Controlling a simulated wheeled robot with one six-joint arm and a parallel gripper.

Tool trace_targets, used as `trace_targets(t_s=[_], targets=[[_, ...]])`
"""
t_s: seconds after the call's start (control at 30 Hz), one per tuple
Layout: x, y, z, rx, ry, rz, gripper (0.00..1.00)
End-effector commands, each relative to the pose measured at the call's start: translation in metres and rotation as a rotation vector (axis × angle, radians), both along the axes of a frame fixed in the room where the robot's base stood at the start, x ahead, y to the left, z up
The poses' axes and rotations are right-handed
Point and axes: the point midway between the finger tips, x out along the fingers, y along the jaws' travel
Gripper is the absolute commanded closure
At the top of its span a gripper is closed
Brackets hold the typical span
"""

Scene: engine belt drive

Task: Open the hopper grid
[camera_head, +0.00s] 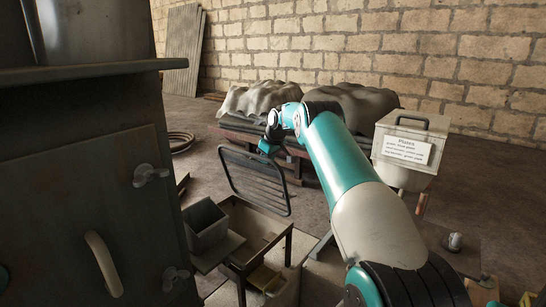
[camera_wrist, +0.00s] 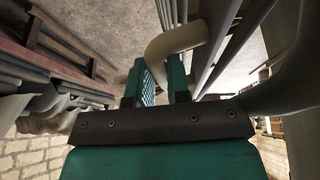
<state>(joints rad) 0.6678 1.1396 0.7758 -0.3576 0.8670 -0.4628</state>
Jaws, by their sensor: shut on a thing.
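The hopper grid (camera_head: 255,180) is a dark barred frame. It is tilted steeply up above the open hopper box (camera_head: 232,210) in the head view. My gripper (camera_head: 268,147) is at the grid's upper right edge. In the wrist view, my gripper (camera_wrist: 163,85) has its teal fingers on either side of a pale curved handle (camera_wrist: 178,38), which joins the grid's grey bars (camera_wrist: 217,50). The gripper is shut on this handle. The handle's part between the fingers is partly hidden, and the fingertips are too small to make out in the head view.
A dark cabinet (camera_head: 85,190) with a pale handle fills the left. A grey lidded bin (camera_head: 410,145) with a label stands right of my arm. Lumpy covered stacks (camera_head: 350,103) on pallets lie behind the grid, before a brick wall (camera_head: 400,45). Some floor is clear at back left.

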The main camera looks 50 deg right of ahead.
Motion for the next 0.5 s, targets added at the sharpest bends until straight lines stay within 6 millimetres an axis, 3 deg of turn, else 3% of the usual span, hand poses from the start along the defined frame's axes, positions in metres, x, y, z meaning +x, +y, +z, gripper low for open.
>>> trace_targets(t_s=[0.03,0.5], targets=[[-0.0022,-0.0013,-0.0079,0.006,0.014,-0.01,1.0],[0.0071,0.0072,-0.0079,0.001,0.006,0.006,1.0]])
